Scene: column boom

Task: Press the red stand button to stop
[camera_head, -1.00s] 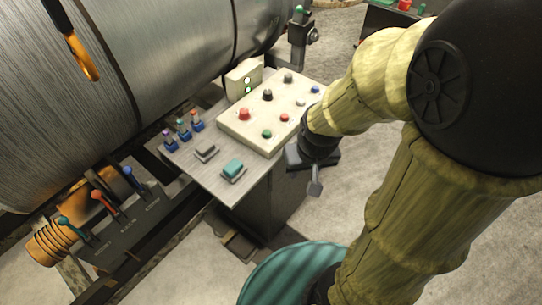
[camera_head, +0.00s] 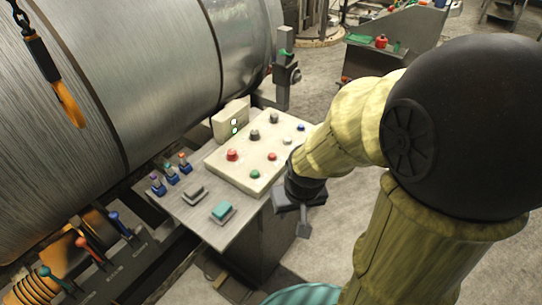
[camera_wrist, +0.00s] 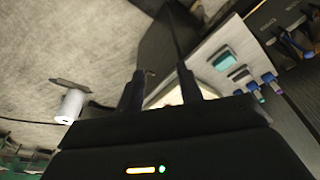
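A cream control panel (camera_head: 222,170) sits on the grey stand top (camera_head: 205,225). It carries a large red button (camera_head: 232,155), a smaller red one (camera_head: 272,156), and green, black, grey and blue knobs. Which red one is the stand button I cannot tell. My gripper (camera_head: 303,228) hangs at the right edge of the stand, beside the panel and apart from the buttons. In the wrist view my gripper (camera_wrist: 164,72) shows two spread fingers with nothing held. There the panel (camera_wrist: 170,96) is mostly hidden behind the fingers and its red buttons do not show.
Another stand with a red button (camera_head: 381,41) is at the back.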

